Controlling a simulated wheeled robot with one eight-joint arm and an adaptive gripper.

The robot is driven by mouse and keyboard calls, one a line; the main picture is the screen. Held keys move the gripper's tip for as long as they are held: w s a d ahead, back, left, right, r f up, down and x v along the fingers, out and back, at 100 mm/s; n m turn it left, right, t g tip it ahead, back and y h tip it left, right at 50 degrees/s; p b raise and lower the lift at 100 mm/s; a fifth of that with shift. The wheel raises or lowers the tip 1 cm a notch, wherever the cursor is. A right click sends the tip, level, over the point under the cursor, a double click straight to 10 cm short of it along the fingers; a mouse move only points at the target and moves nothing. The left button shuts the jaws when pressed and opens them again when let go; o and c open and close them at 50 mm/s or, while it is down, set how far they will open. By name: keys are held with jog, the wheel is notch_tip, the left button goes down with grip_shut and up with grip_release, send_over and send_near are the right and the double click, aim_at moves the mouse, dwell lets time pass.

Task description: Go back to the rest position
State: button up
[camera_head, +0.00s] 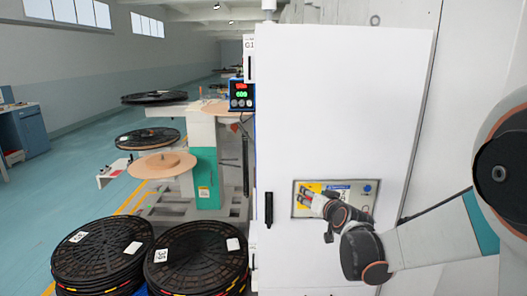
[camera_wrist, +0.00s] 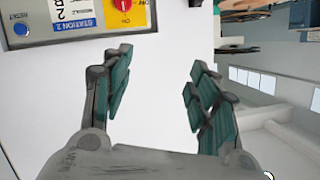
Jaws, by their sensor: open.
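My gripper (camera_wrist: 155,90) is open in the wrist view, with two green-padded fingers apart and nothing between them. In the head view my arm reaches in from the right, bent. Its wrist end is in front of a control panel (camera_head: 300,209) on a tall white cabinet (camera_head: 340,110). The wrist view shows this panel (camera_wrist: 40,30) at the upper left, with a blue button, a "STATION 2" label and a red rotary switch (camera_wrist: 122,5) on yellow. The fingers look apart from the switch. The arm hides part of the panel in the head view.
Two stacks of black reels (camera_head: 100,250) stand at the lower left, close to the cabinet. Behind them is a rewind station with a tan reel (camera_head: 162,164) and a green display (camera_head: 241,95). Blue floor (camera_head: 60,190) lies free at the left.

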jog(key=s+r+n+g, duration=0.1)
jog(key=s+r+g, duration=0.1)
jog(key=s, duration=0.8)
jog(key=s+r+n+g, duration=0.1)
jog(key=s+r+g, duration=0.1)
jog(key=s, duration=0.8)
jog(key=s+d+f+g+h, duration=0.1)
jog(key=s+d+f, duration=0.1)
jog(key=s, duration=0.7)
jog(key=s+d+f+g+h, duration=0.1)
jog(key=s+d+f+g, duration=0.1)
jog(key=s, duration=0.8)
jog(key=shift+s+f+g+h, duration=0.2)
jog(key=shift+f+g+h, duration=0.1)
jog(key=shift+f, duration=0.45)
